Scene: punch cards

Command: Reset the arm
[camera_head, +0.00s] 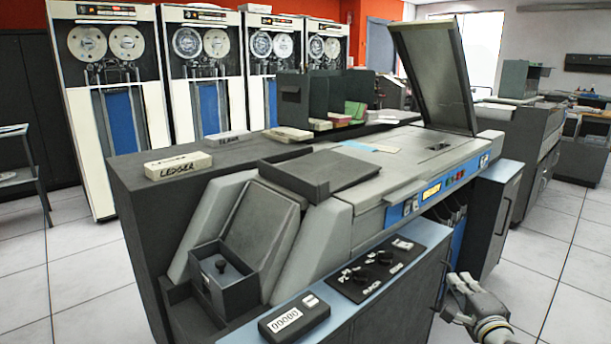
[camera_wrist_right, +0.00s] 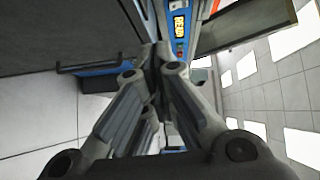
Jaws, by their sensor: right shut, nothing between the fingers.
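My right gripper (camera_head: 462,288) is at the lower right of the head view, in front of the punch card machine (camera_head: 330,200) and apart from it. Its fingers also show in the right wrist view (camera_wrist_right: 158,62), where they are together with nothing between them. In that view the machine's blue front strip with a lit yellow label (camera_wrist_right: 180,25) lies beyond the fingertips. My left gripper does not show in the head view.
The machine's raised lid (camera_head: 435,75) stands at the back right. A LEDGER card stack (camera_head: 178,165) lies on the dark left top. A control panel with knobs (camera_head: 376,268) is at the front. Tape cabinets (camera_head: 110,100) stand behind. Tiled floor (camera_head: 560,260) is clear at right.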

